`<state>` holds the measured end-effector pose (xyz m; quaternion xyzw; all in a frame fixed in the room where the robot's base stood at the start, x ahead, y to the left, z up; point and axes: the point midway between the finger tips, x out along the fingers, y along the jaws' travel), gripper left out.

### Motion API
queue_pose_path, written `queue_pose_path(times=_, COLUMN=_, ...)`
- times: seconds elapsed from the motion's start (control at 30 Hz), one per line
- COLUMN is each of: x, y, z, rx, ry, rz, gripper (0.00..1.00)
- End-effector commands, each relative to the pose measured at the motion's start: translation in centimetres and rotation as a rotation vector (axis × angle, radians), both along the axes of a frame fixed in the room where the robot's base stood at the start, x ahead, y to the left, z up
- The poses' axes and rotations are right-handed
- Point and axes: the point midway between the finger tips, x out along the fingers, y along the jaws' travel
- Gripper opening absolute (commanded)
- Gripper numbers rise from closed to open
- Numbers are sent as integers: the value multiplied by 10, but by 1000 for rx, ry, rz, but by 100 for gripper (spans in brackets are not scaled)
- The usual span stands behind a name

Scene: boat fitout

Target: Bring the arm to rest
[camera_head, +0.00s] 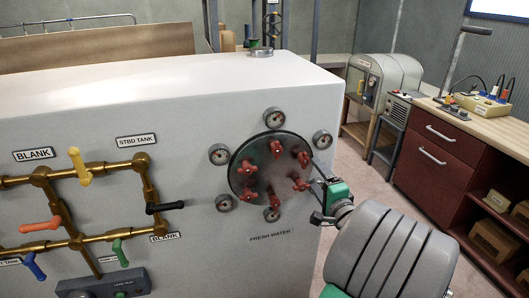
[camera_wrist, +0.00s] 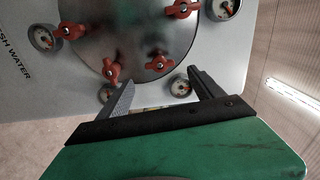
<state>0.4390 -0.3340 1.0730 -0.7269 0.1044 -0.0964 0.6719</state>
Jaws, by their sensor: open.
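My gripper (camera_head: 316,198) is at the right edge of the round dark fresh-water plate (camera_head: 262,178) on the white cabinet. It also shows in the wrist view (camera_wrist: 160,92), with its two dark fingers spread apart and nothing between them. Several red valve handles (camera_head: 276,149) sit on the plate. In the wrist view one red handle (camera_wrist: 159,66) lies just beyond the fingers, and a small gauge (camera_wrist: 180,86) shows between them. I cannot tell whether a finger touches anything. My grey arm reaches in from the lower right.
Brass pipes (camera_head: 100,170) with yellow, black, orange, green and blue handles cover the cabinet's left side. Several gauges (camera_head: 322,139) ring the plate. A red-brown workbench (camera_head: 437,160) stands at the right, and a domed grey machine (camera_head: 385,75) behind. Open floor lies between cabinet and bench.

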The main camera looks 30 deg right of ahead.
Motion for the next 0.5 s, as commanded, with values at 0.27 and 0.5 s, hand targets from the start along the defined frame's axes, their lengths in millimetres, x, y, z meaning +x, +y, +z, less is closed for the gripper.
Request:
queue_pose_path(times=0.27, x=-14, y=43, z=-107, rx=-197, ry=432, rz=239, gripper=76)
queue_pose_path(times=0.5, x=-94, y=76, z=-210, rx=-187, ry=881, rz=453, gripper=76)
